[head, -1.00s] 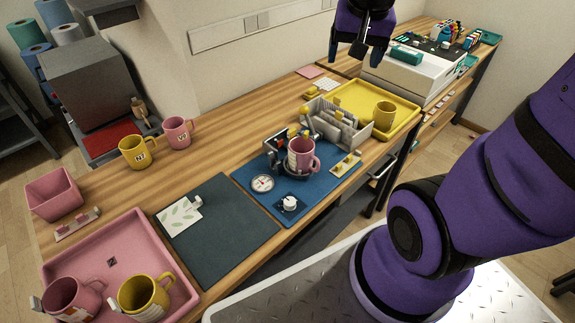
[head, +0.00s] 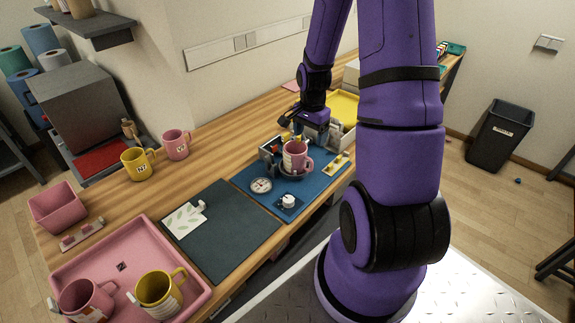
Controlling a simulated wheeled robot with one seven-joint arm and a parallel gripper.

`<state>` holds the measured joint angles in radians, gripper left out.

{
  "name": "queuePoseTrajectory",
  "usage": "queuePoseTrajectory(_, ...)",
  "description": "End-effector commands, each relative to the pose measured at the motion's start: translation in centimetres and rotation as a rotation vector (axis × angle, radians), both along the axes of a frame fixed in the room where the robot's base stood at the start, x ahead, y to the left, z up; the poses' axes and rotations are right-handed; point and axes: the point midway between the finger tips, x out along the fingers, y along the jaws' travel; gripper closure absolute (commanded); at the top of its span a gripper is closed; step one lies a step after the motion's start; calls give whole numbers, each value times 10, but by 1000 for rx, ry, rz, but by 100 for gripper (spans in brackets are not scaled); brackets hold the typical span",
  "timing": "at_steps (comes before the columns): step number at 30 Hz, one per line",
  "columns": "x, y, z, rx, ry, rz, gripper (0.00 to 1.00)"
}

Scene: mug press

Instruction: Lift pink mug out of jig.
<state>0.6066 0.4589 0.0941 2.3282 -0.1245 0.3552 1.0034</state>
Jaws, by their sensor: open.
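The pink mug (head: 295,156) stands upright in the jig (head: 273,150) on the blue mat (head: 243,179). It has a pale patch on its side, and its handle points right. My gripper (head: 311,130) is open, just behind and above the mug, with its fingers partly hidden among the things there. I cannot tell whether a finger touches the mug.
A white knob (head: 288,201) and a round dial (head: 261,185) sit on the mat. A pink tray (head: 190,265) holds a pink and a yellow mug. A yellow mug (head: 136,164) and another pink mug (head: 176,145) stand at the back. The dark mat (head: 225,235) has free room.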

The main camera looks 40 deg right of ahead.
Motion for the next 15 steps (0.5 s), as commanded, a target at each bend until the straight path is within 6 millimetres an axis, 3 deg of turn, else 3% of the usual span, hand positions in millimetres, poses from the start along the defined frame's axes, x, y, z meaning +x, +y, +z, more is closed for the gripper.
queuePoseTrajectory(15,0,-2,-56,3,5,-13,23)
